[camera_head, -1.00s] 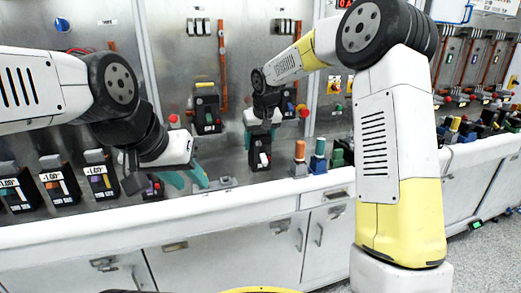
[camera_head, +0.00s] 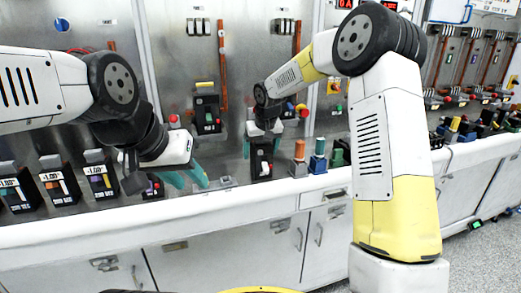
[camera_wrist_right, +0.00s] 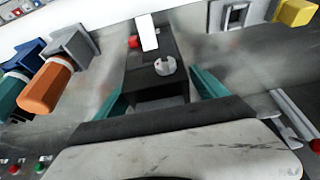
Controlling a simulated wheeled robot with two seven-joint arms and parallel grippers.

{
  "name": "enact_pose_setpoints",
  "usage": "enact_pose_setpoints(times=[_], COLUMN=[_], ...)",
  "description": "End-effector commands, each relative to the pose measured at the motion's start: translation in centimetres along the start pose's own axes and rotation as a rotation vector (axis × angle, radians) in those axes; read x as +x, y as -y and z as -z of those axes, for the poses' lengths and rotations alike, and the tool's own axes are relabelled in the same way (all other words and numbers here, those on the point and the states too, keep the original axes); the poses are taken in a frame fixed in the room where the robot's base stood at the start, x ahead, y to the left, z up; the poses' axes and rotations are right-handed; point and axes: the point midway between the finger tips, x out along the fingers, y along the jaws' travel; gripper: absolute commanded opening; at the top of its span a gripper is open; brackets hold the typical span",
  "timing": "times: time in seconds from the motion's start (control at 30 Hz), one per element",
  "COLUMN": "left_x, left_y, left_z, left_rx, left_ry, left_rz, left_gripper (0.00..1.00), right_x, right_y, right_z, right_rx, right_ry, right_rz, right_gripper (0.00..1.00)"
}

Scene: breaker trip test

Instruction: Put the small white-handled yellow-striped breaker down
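The held breaker (camera_head: 262,162) is a black block with a white handle (camera_wrist_right: 148,32); its yellow stripe cannot be made out. My right gripper (camera_head: 261,146) points down with its teal fingers on either side of the block. In the right wrist view the fingers (camera_wrist_right: 160,92) appear to press its sides. The block's lower end is at the grey bench top (camera_head: 225,184); I cannot tell whether it touches. My left gripper (camera_head: 187,178) is open and empty, low over the bench to the left.
Several labelled black breakers (camera_head: 60,190) stand on the left of the bench. An orange-topped post (camera_head: 299,152) and a teal-topped one (camera_head: 318,155) stand just right of the held breaker. A breaker (camera_head: 207,115) is on the panel behind. A flat grey plate (camera_head: 226,182) lies between the grippers.

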Motion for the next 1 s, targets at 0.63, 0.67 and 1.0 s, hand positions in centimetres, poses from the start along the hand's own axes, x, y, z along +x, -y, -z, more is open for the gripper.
enact_pose_setpoints(times=[0.63, 0.67, 1.0], left_x=[0.0, 0.0, 0.0], left_y=[0.0, 0.0, 0.0], left_z=[0.0, 0.0, 0.0], left_rx=[0.0, 0.0, 0.0], left_ry=[0.0, 0.0, 0.0], left_rz=[0.0, 0.0, 0.0], left_gripper=[0.36, 0.36, 0.36], right_x=[-5.9, -6.6, -11.8], right_y=[0.0, 0.0, 0.0], right_z=[0.2, 0.2, 0.2], right_rx=[0.001, 0.001, 0.0], right_ry=[-0.005, -0.005, -0.003], right_rz=[-0.001, -0.001, 0.0], right_gripper=[0.82, 0.82, 0.82])
